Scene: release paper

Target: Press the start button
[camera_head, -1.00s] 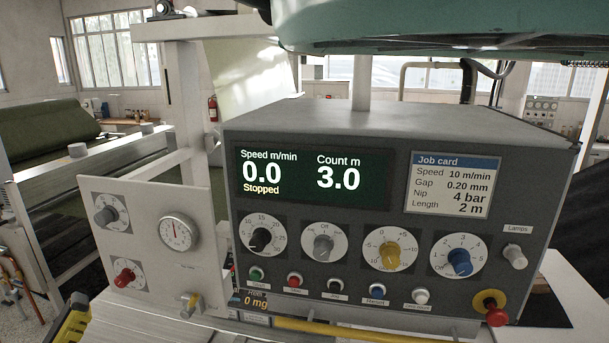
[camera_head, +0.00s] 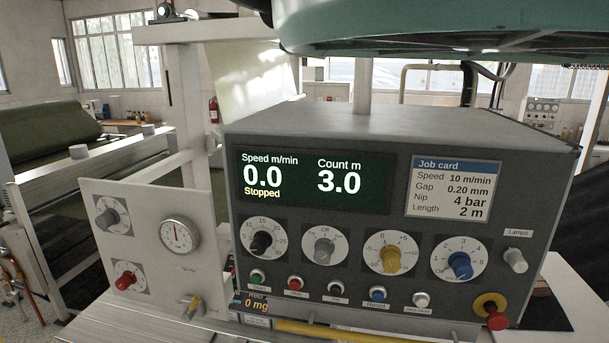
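The control box (camera_head: 400,135) has a row of small push buttons along its lower front. The green button (camera_head: 257,277) is at the left end of the row; the label under it is too small to read. The display (camera_head: 313,182) reads speed 0.0 m/min, "Stopped", and count 3.0 m. My gripper is not in this view, and nothing touches the buttons.
A red button (camera_head: 295,283) is beside the green one, with black, blue and white ones further right. A red mushroom knob (camera_head: 496,316) is at the lower right. A side panel (camera_head: 150,245) with gauge stands left. A teal body (camera_head: 430,28) hangs overhead.

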